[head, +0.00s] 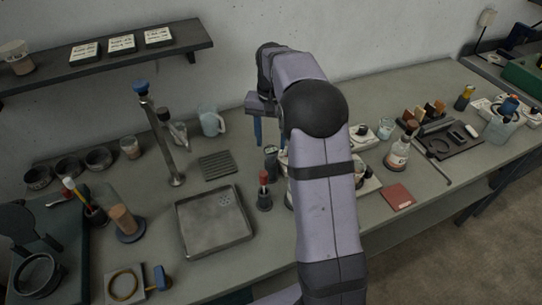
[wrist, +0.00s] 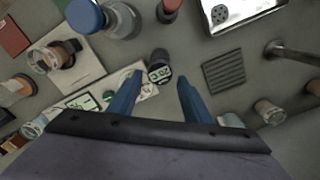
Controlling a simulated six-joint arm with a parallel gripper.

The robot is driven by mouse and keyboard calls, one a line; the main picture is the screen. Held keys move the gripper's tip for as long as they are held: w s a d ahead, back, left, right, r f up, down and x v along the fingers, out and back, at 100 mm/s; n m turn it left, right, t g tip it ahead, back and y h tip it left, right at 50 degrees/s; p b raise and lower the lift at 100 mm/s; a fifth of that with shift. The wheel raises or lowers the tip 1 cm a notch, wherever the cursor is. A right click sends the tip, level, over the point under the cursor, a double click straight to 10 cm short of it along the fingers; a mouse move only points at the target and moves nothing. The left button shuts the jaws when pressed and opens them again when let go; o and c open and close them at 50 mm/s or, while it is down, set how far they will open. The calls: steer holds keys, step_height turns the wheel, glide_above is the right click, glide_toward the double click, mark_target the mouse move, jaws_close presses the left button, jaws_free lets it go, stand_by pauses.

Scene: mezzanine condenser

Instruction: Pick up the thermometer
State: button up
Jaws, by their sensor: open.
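The thermometer looks to be a small dark upright cylinder with a digital display on top. In the wrist view the thermometer (wrist: 160,66) lies between my two blue fingertips as seen from above. In the head view the thermometer (head: 271,160) stands on the bench, just left of my forearm. My gripper (wrist: 160,80) is open and empty, pointing down with a finger to either side of the thermometer in the picture. In the head view my gripper (head: 268,142) is above and behind it, partly hidden by my arm. I cannot tell the exact height gap.
A red-topped dark bottle (head: 264,190) stands close in front of it. A metal tray (head: 205,247) is at front left, a ribbed grey mat (head: 217,165) to the left. A blue-capped jar (wrist: 119,20) and a white device with a display (wrist: 78,102) are also near.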

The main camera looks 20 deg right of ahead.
mark_target(271, 149)
steer(key=shift+f+p, duration=1.25)
steer(key=shift+f, duration=1.5)
steer(key=c, duration=0.9)
